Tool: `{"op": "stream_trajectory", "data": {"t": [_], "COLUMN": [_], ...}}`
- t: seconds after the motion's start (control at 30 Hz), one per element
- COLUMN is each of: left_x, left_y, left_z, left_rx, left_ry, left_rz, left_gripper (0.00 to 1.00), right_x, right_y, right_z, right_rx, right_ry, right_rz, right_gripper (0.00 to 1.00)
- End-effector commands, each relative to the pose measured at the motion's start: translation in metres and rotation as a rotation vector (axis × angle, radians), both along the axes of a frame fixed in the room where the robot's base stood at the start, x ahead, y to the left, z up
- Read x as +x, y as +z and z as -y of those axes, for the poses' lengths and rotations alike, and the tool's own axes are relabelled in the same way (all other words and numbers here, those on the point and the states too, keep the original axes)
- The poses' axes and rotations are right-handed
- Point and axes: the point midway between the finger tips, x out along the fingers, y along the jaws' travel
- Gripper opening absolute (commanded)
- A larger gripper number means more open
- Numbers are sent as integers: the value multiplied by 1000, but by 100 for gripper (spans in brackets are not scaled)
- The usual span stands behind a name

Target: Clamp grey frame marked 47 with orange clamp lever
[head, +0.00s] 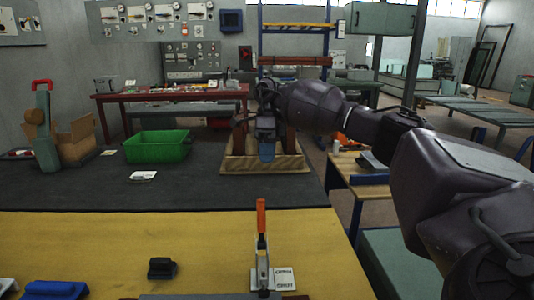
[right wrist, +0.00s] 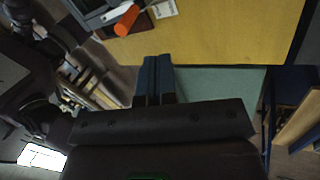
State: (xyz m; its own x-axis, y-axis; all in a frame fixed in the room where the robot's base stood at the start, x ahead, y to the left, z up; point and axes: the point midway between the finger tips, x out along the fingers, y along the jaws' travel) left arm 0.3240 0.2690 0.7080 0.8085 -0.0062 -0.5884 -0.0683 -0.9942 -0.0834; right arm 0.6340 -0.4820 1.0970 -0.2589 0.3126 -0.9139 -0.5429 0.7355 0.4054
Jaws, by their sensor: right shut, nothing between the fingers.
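The orange clamp lever (head: 261,218) stands upright on its metal clamp near the front of the yellow table part. In the right wrist view the orange handle (right wrist: 127,20) shows at the top, left of and apart from my fingers. A grey edge (head: 190,297), perhaps the frame, shows at the bottom of the head view; most of it is cut off and no 47 is readable. My right gripper (head: 267,150) points down with its blue fingers together and empty, beyond the lever. The fingers also show in the right wrist view (right wrist: 158,78). My left gripper is out of view.
A green bin (head: 158,148), a wooden tray (head: 238,165) and a cardboard box (head: 76,138) stand on the dark table part. A black block (head: 162,268) and a blue object (head: 55,290) lie on the yellow part. A white label plate (head: 285,278) sits beside the clamp.

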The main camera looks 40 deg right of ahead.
Motion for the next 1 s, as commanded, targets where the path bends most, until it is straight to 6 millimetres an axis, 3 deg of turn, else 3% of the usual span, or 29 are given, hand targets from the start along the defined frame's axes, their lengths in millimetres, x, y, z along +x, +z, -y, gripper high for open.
{"op": "stream_trajectory", "data": {"t": [0.37, 0.7, 1.0], "left_x": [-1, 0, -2], "left_y": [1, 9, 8], "left_z": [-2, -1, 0], "left_rx": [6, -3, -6], "left_ry": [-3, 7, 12], "left_rz": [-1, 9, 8], "left_gripper": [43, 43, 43], "right_x": [-18, -40, -43], "right_y": [-62, -58, -59], "right_z": [-21, -49, -53], "right_rx": [-1, -1, -1], "right_ry": [0, 1, -2], "right_rz": [-2, 2, -1], "right_gripper": [0, 0, 0]}}
